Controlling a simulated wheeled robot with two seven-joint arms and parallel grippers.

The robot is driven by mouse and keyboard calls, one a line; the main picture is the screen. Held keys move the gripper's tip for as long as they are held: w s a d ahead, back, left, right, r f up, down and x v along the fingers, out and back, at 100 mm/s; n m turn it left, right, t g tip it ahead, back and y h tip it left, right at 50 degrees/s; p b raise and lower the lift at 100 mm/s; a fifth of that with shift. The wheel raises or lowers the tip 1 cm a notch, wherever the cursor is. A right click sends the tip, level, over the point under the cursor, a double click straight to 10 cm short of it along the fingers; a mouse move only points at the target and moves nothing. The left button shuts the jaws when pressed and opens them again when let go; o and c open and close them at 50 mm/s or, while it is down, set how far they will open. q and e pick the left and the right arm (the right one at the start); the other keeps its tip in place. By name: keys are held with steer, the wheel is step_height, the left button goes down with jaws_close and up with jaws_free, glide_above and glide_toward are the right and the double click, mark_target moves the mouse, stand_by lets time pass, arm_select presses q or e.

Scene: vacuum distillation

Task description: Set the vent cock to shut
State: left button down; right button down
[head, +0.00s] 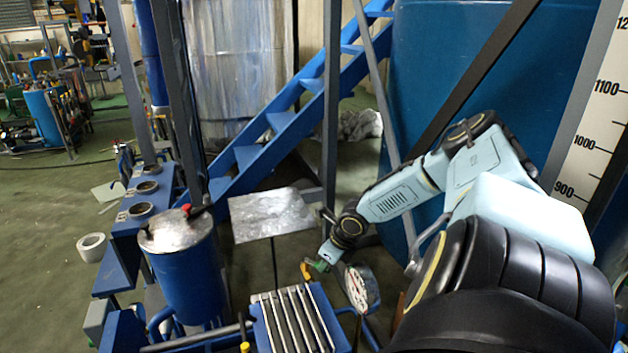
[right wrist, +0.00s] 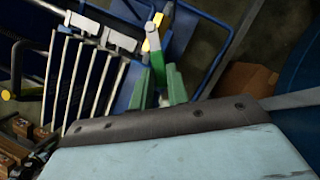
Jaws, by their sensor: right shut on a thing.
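In the right wrist view, the cock (right wrist: 150,40) shows a pale stem with a yellow part and lies between and beyond my green fingertips. My right gripper (head: 319,265) reaches down to it from the right and is shut on it; it also shows in the right wrist view (right wrist: 158,85). The exact grip and the handle's angle are partly hidden by the fingers. My left gripper is not in view.
A round white gauge (head: 361,288) stands close right of the gripper. The slatted blue unit (head: 258,318) is at the front, with a blue lidded vessel (head: 188,280) to its left. A metal plate (head: 270,214) and blue stairs (head: 245,157) stand behind. A large blue tank (head: 440,75) is at right.

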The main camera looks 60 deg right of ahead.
steer(key=shift+d, duration=0.1)
stand_by(0.4)
steer(key=c, duration=1.4)
jaws_free()
steer(key=shift+o, duration=0.2)
steer(key=p+v, duration=0.7)
steer(key=v, duration=0.6)
steer(key=shift+r, duration=0.2)
steer(key=shift+c, duration=0.2)
